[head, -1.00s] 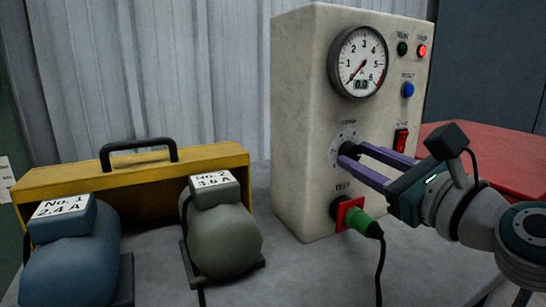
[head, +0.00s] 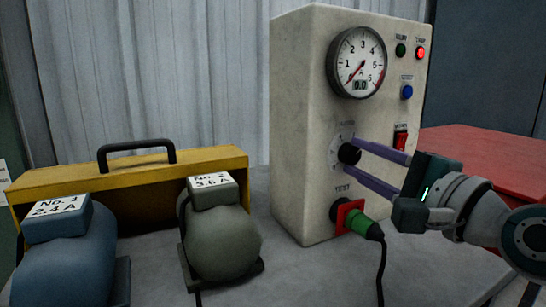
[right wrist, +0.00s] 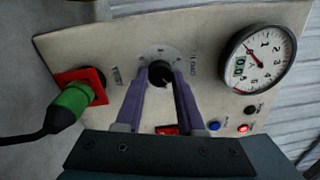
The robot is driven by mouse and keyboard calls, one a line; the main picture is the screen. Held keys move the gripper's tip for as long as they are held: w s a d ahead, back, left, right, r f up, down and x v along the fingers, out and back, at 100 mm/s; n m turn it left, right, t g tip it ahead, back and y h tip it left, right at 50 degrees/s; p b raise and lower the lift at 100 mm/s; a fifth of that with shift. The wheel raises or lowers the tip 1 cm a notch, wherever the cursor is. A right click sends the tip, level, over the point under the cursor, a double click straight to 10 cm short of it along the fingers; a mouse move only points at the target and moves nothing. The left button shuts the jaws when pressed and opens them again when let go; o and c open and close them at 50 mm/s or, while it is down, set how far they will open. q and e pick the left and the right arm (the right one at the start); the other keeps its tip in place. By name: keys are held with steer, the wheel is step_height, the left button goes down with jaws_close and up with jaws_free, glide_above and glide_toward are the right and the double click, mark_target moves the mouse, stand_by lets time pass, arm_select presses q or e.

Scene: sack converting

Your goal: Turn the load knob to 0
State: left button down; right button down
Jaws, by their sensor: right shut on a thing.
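The load knob (head: 349,153) is a black knob on a pale round dial on the front of the cream test box (head: 300,120). My right gripper (head: 357,161) has its two purple fingers closed around the knob's sides, one finger above the other in the head view. In the right wrist view the knob (right wrist: 160,73) sits between the two fingertips (right wrist: 160,82). The dial's numbers are too small to read. The gauge (head: 357,62) has its needle at the low end, and its display reads 0.0. My left gripper is not in view.
A green plug (head: 363,225) with a black cable sits in the red-framed socket below the knob. A red rocker switch (head: 400,139), a blue button (head: 407,92) and a lit red lamp (head: 421,53) are on the panel. Two motors (head: 220,240) and a yellow carrier (head: 130,170) stand left.

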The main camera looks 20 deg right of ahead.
steer(key=n, duration=0.4)
steer(key=shift+n+p, duration=0.4)
steer(key=n+p, duration=0.1)
steer(key=n, duration=0.3)
steer(key=shift+r+n+y+p, duration=0.15)
steer(key=shift+n+y+p, duration=0.15)
steer(key=shift+n+y, duration=0.1)
steer(key=n+p, duration=0.2)
steer(key=n, duration=0.3)
steer(key=shift+d+n+g+p, duration=0.1)
steer(key=shift+n+g+p, duration=0.2)
steer(key=shift+p, duration=0.05)
steer(key=n+p, duration=0.2)
steer(key=n, duration=0.3)
steer(key=n+p, duration=0.1)
steer(key=n, duration=0.3)
steer(key=shift+p, duration=0.35)
steer(key=n+p, duration=0.1)
steer(key=n, duration=0.3)
steer(key=shift+g, duration=0.3)
steer(key=n, duration=0.3)
steer(key=shift+n, duration=0.4)
steer(key=n, duration=0.4)
steer(key=shift+n, duration=0.3)
